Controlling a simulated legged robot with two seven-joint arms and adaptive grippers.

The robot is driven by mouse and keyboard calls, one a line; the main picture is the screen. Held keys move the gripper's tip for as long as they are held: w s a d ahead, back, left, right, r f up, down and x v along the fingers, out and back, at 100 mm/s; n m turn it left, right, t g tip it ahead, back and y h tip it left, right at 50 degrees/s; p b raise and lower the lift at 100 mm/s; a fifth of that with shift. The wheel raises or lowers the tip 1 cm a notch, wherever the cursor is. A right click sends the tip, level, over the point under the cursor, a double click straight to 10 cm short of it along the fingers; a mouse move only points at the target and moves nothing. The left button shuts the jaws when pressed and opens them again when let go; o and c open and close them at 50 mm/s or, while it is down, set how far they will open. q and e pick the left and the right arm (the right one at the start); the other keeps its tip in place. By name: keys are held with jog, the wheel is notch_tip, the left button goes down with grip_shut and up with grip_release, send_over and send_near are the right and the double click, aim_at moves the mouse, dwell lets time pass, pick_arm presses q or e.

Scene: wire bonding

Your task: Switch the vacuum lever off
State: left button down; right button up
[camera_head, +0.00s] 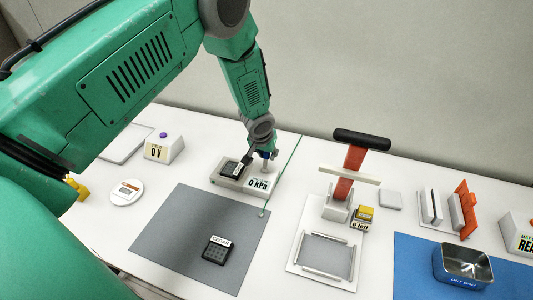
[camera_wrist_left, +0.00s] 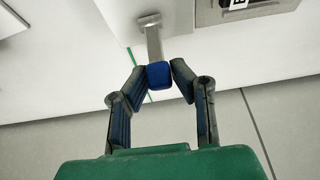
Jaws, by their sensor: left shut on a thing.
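The vacuum station (camera_head: 228,186) is a pale block on the white table, with a dark chip and a label on top. Its display (camera_head: 259,184) reads "0 kPa". The vacuum lever is a metal stem (camera_wrist_left: 152,38) with a blue knob (camera_wrist_left: 159,75); in the head view it is small and partly hidden by my gripper. My left gripper (camera_head: 266,156) reaches down over the right end of the station. In the left wrist view my left gripper (camera_wrist_left: 160,76) is shut on the blue knob, one finger on each side. My right gripper is out of view.
A grey mat (camera_head: 190,240) with a labelled dark chip (camera_head: 215,249) lies in front. A small "0 V" box (camera_head: 163,149) stands to the left. A press with a red arm (camera_head: 352,170) and black handle stands to the right. A steel tray (camera_head: 463,265) sits on a blue mat.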

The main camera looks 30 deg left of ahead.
pick_arm(q)
jog(key=shift+d+r, duration=0.4)
jog(key=shift+s+a+f, duration=0.1)
jog(key=shift+a, duration=0.55)
jog(key=shift+w+d+f+g, duration=0.1)
jog(key=shift+w+d+g, duration=0.05)
jog(key=shift+w+g, duration=0.2)
jog(key=shift+w+d+f, duration=0.1)
jog(key=shift+w, duration=0.05)
jog(key=shift+w+g+b, duration=0.1)
jog(key=shift+g+b, duration=0.25)
jog(key=shift+g, duration=0.1)
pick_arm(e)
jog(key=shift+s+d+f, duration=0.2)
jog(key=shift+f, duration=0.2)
pick_arm(q)
jog(key=shift+a+h, duration=0.25)
jog(key=shift+h, duration=0.05)
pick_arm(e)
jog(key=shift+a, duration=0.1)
